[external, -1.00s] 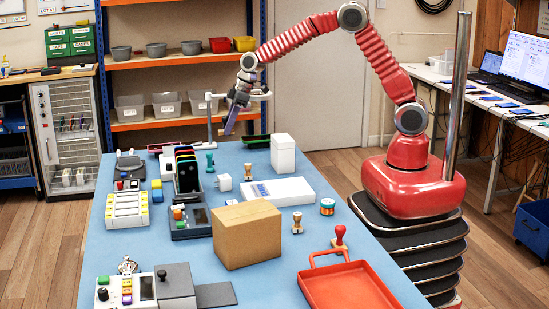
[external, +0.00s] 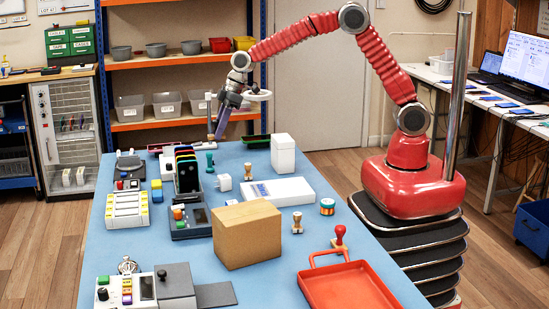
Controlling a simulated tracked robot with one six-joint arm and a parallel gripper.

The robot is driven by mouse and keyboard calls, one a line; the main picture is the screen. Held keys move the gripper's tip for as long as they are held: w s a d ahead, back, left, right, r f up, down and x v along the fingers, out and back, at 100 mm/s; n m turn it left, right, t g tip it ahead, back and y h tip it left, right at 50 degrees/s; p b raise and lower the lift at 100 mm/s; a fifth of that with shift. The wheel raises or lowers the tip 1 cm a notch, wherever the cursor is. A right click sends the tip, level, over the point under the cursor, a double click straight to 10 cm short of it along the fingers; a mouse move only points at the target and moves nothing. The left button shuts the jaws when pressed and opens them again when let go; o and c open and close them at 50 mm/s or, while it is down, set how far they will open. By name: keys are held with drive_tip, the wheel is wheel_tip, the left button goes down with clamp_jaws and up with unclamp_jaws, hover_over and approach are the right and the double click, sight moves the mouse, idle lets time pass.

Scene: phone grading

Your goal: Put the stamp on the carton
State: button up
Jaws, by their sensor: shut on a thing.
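A brown cardboard carton (external: 247,236) stands closed in the middle of the blue table. Several stamp-like things are on the table: one with a red knob (external: 340,238) by the orange tray, a wooden one (external: 297,223) right of the carton, another wooden one (external: 248,172) farther back, and a teal one (external: 210,161) near the far end. My gripper (external: 223,115) is above the far end of the table, well away from the carton. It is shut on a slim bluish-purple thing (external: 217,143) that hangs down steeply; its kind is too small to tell.
A ring lamp on a stand (external: 210,122) is close beside my gripper. An orange tray (external: 352,288) is at the front right.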

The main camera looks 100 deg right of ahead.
drive_tip(key=w+a+r+n+y, duration=0.1)
drive_tip(key=w+a, duration=0.1)
drive_tip(key=a, duration=0.5)
drive_tip(key=w+a+r+n, duration=0.1)
drive_tip(key=w+a+r, duration=0.1)
drive_tip(key=a, duration=0.4)
wheel_tip(320, 180, up, 8)
drive_tip(key=n+g+y, duration=0.1)
drive_tip(key=n+y, duration=0.1)
drive_tip(key=n, duration=0.4)
hover_over(254, 205)
drive_tip(key=d, duration=0.1)
drive_tip(key=shift+s, duration=0.45)
drive_tip(key=shift+f, duration=3.15)
drive_tip(key=shift+f, duration=1.85)
drive_tip(key=shift+f, duration=0.15)
